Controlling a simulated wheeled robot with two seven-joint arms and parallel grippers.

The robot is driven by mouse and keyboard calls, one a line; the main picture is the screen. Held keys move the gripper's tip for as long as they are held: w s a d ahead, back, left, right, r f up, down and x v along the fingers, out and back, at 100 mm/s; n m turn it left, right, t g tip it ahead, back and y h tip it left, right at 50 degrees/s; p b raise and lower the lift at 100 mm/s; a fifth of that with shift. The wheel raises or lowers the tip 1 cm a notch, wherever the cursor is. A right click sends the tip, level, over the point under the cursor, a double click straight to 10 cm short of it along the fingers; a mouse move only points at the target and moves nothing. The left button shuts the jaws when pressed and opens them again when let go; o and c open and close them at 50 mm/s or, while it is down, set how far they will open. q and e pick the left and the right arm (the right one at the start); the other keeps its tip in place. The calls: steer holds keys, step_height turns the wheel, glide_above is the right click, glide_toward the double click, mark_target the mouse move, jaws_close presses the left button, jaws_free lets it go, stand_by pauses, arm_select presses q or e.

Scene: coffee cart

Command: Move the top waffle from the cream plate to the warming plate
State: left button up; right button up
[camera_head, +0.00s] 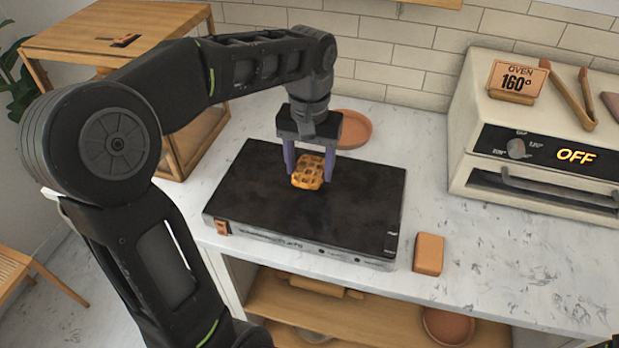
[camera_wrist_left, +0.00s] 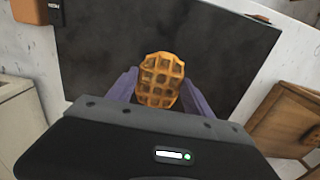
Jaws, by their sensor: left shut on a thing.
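A golden-brown waffle (camera_head: 308,172) is between the purple fingers of my left gripper (camera_head: 309,170), over the middle of the black warming plate (camera_head: 250,205). My left gripper is shut on the waffle. The waffle also shows in the left wrist view (camera_wrist_left: 160,80), between the two fingers, with the dark plate surface behind it. I cannot tell whether the waffle touches the plate or hangs just above it. No other waffle and no cream plate can be made out. My right gripper is not in view.
A terracotta dish (camera_head: 352,128) stands behind the warming plate. An orange-brown block (camera_head: 428,254) lies right of it on the marble counter. A cream oven (camera_head: 545,150) stands at the right, with tongs (camera_head: 575,100) on top. A wooden case (camera_head: 190,130) is at the left.

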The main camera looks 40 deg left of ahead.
mark_target(309, 170)
arm_select(q)
step_height(309, 170, down, 3)
steer(key=shift+f, duration=0.35)
stand_by(0.3)
steer(key=shift+f, duration=0.2)
steer(key=o, duration=1.4)
steer(key=shift+c, duration=0.2)
steer(key=shift+r, duration=0.15)
